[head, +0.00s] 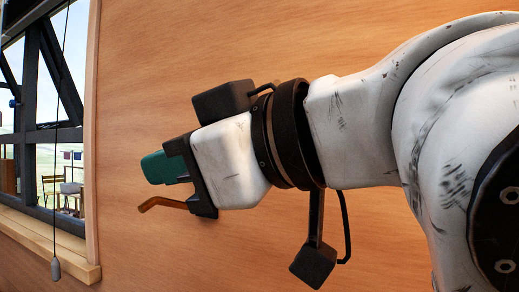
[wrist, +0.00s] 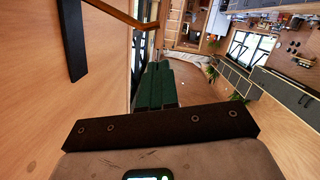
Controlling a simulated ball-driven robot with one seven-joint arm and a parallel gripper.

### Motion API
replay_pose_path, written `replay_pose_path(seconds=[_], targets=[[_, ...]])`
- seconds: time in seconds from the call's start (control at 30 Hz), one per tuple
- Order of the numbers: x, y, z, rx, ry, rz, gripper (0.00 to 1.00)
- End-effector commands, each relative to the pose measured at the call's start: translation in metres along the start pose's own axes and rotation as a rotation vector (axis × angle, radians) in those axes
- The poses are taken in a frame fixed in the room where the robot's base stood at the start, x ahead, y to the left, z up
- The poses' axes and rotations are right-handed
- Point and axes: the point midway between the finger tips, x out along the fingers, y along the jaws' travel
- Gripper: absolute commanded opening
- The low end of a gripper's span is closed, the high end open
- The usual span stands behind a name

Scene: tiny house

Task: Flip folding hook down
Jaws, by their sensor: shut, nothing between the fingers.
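My gripper (head: 150,168) has green fingers, closed together with nothing between them, and points left along the wooden wall. The fingers also show in the wrist view (wrist: 156,68). A bronze-brown bar with a bent tip, which looks like the folding hook's arm (head: 163,203), sticks out just below the fingers in the head view. In the wrist view this arm (wrist: 112,12) crosses the top, beyond and left of the fingers. A black strip (wrist: 72,40) lies on the wall beside it and looks like its mount. Its joint is out of view, and I cannot tell whether the fingers touch it.
The wooden wall (head: 260,45) runs close beside my arm. A window with a wooden sill (head: 50,243) is at the left, with a hanging cord and pull (head: 56,268) in front. The wrist view shows open floor (wrist: 205,95) and a kitchen counter (wrist: 280,88).

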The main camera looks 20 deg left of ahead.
Motion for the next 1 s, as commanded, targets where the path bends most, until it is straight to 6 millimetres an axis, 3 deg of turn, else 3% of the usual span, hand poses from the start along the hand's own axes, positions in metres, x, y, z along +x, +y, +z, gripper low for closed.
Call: replay_pose_path(seconds=[0.3,0.73,1.0], targets=[[0.026,0.0,0.026,0.001,0.0,-0.001,0.0],[0.029,0.0,0.029,0.001,0.0,-0.001,0.0],[0.036,-0.005,0.043,0.002,-0.002,0.0,0.0]])
